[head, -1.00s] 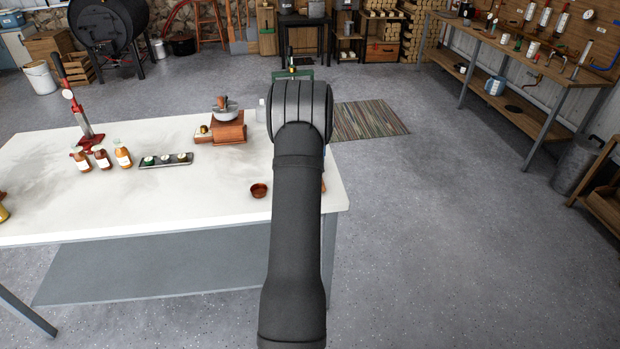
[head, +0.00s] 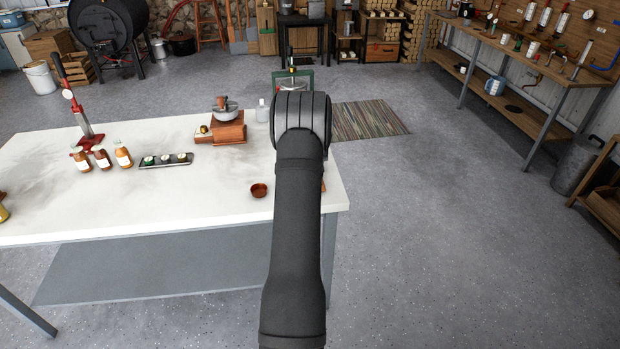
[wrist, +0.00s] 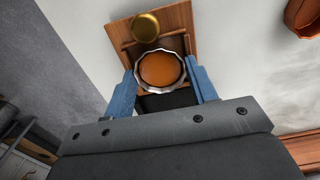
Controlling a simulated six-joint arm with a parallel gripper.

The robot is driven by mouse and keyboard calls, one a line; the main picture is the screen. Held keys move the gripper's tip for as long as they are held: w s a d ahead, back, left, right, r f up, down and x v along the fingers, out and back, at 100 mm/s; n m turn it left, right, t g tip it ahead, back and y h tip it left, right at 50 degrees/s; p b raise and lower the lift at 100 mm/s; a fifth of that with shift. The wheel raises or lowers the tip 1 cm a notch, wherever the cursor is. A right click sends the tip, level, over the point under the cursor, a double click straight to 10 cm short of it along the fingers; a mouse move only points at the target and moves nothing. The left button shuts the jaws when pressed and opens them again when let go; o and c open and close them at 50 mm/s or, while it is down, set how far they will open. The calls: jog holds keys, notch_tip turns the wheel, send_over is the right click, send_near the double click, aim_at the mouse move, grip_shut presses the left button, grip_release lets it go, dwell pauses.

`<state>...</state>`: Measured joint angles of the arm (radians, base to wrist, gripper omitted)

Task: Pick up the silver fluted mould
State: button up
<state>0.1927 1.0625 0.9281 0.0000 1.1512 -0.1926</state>
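The silver fluted mould (wrist: 137,80) shows in the wrist view as a round, scalloped rim with an orange-brown middle. It is between the tips of the two blue fingers of my gripper (wrist: 160,72). The fingers are spread about as wide as the mould, one on each side. The rim is very close to both, and I cannot tell whether they touch it. A wooden tray or box (wrist: 180,20) lies behind the mould. In the head view my arm hides the mould and the gripper.
A gold round thing (wrist: 145,27) is on the wood just beyond the mould. A brown bowl (head: 259,190) stands on the white table (head: 200,210), left of my arm. Bottles (head: 123,154), a dark tray (head: 165,160) and a grinder (head: 227,127) stand further left.

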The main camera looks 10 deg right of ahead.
jog(key=shift+c, duration=0.8)
jog(key=shift+r, duration=3.55)
